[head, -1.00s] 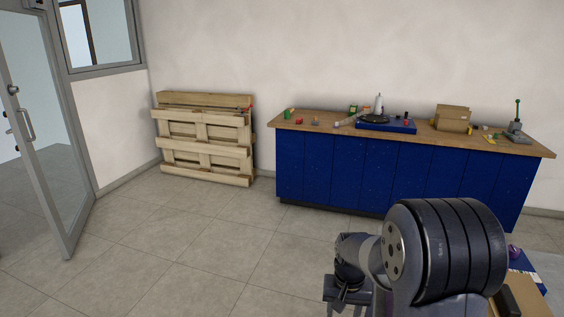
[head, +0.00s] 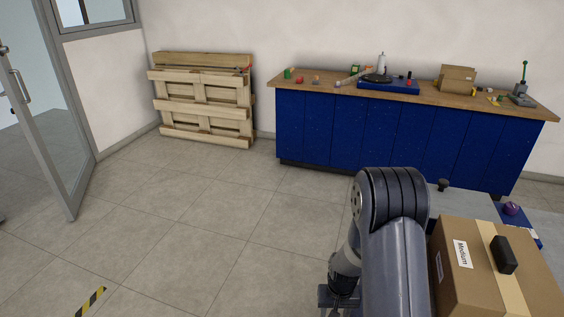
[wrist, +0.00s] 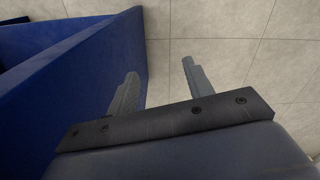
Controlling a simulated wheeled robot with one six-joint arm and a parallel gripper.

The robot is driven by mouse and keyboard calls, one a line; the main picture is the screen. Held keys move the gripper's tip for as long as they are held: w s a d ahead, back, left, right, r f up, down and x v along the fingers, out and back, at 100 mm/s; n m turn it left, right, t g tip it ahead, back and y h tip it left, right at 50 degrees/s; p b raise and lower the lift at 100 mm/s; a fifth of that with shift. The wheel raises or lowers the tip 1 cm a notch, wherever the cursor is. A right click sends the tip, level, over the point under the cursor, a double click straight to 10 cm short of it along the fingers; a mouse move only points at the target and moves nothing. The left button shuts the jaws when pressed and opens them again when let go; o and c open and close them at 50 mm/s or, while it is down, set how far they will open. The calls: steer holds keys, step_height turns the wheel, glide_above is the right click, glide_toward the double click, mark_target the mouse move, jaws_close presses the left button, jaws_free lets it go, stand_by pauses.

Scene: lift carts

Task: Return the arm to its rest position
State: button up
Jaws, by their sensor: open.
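My arm shows in the head view, bent in front of my body at the lower right, with its elbow up and the lower links hanging down. My gripper (wrist: 160,88) shows in the wrist view with its two grey fingers apart and nothing between them. Grey floor tiles lie beyond the fingers. A blue surface (wrist: 75,80) lies close along the left finger; I cannot tell if they touch. In the head view the gripper itself is mostly hidden by the arm or the frame's lower edge.
A cardboard box labelled Medium (head: 480,270) with a black block (head: 503,254) on it stands right of my arm. A purple round thing (head: 511,208) is behind it. A blue workbench (head: 350,130), a pallet (head: 205,105) and an open glass door (head: 45,120) stand farther back. Floor at left is clear.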

step_height(320, 180, down, 7)
steer(key=s, duration=0.2)
steer(key=shift+s+n+b, duration=0.3)
steer(key=shift+b, duration=0.1)
steer(key=shift+s, duration=0.1)
